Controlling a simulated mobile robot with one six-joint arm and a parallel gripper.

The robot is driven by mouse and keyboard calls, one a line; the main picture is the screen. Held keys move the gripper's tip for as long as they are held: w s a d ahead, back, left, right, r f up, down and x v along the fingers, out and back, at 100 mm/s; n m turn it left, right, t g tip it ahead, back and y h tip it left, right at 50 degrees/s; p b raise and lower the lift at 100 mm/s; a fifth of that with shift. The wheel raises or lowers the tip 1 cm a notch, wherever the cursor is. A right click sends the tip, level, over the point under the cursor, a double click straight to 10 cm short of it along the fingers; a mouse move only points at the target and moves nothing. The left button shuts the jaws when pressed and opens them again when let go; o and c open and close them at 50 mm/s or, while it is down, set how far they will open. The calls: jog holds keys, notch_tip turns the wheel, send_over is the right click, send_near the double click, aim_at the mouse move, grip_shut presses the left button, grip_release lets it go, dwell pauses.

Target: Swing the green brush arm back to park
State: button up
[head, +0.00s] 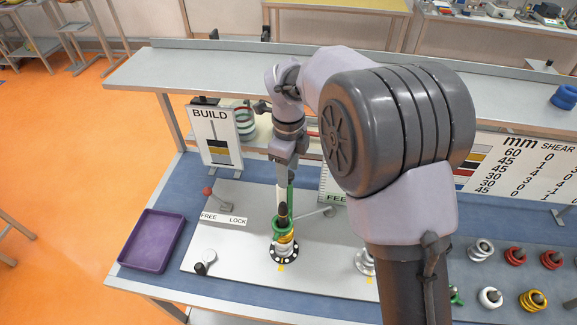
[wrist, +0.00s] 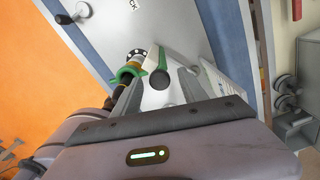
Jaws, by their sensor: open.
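The green brush arm (head: 276,232) is at the screw post on the grey board, its green collar around or against the post. A green upright (head: 290,194) rises just right of the post, beside my gripper. In the wrist view the green collar (wrist: 128,72) lies left, and a green handle with a dark round end (wrist: 160,82) shows close to my fingers. My gripper (head: 282,190) points down over the post and is open. I cannot tell whether a finger touches the handle. The post stands on a black-and-white dotted base (head: 282,253).
A purple tray (head: 150,241) lies left on the blue bench. A red-knobbed lever (head: 210,192) stands by the FREE/LOCK label (head: 222,219). A BUILD sign (head: 213,135) stands behind. Several coloured rings on pegs fill the right. A grey rod (head: 317,212) lies right of the post.

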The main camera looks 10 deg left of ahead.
notch_tip(320, 180, up, 18)
jog(key=p, duration=0.3)
jog(key=shift+f, duration=0.25)
